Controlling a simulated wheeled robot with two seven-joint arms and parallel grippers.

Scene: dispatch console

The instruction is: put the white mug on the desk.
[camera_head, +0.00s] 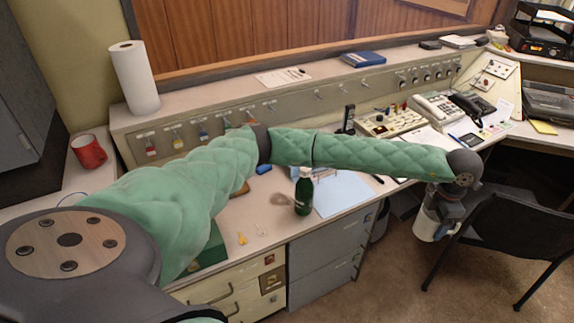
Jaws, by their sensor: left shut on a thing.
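My left arm reaches across the view to the right. My left gripper (441,207) points down and is shut on the white mug (428,227). The mug hangs in the air in front of the desk, beside the black chair, with its handle to the right. The desk (268,213) is a long pale worktop left of the mug and behind it. The gripper hides the mug's upper part. My right gripper does not show.
A green bottle (303,192) stands near the desk's front edge beside a pale blue sheet (343,193). A red mug (89,151) and a paper roll (134,80) are at left. Phones (437,108) and a switch panel (390,122) fill the right part. A black chair (515,225) stands close by.

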